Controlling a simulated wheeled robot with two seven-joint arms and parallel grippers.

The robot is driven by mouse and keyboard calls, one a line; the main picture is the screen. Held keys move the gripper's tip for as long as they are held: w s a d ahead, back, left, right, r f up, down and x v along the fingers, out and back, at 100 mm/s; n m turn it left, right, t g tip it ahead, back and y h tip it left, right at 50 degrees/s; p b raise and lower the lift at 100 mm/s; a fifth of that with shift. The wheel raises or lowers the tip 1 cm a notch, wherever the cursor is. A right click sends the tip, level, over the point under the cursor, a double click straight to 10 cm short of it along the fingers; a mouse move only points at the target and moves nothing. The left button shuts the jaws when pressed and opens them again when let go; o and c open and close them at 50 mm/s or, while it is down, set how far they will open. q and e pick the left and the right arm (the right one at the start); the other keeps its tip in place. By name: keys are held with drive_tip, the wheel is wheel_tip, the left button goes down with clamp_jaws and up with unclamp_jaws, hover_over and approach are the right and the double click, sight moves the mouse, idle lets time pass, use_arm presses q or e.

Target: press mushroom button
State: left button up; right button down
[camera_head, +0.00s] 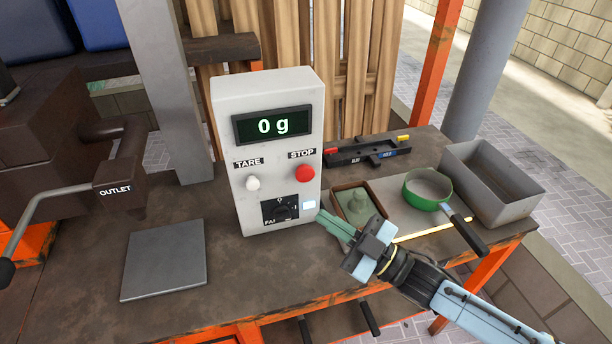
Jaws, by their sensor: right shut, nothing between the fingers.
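The red mushroom button (305,174) sits on the right front of the upright white control box (271,200), under the STOP label. A white TARE button (253,183) is to its left. The display reads 0 g. My right gripper (326,222) comes in from the lower right, with its greenish fingers shut and empty. Its tips are near the box's lower right edge, below the red button; I cannot tell whether they touch the box. My left gripper does not show.
A flat grey plate (164,260) lies left of the box. A dark machine with an outlet (112,170) is at the left.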

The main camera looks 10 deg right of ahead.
sight(299, 175)
drive_tip(key=w+b, duration=0.3)
drive_tip(key=w, duration=0.5)
drive_tip(key=shift+w+a, duration=0.15)
drive_tip(key=shift+w, duration=0.05)
idle(1.8)
drive_tip(key=shift+w+b, duration=0.35)
drive_tip(key=shift+w, duration=0.05)
drive_tip(key=shift+w, duration=0.55)
idle(0.6)
drive_tip(key=shift+s, duration=0.1)
drive_tip(key=shift+s+p, duration=0.4)
drive_tip(key=shift+s, duration=0.45)
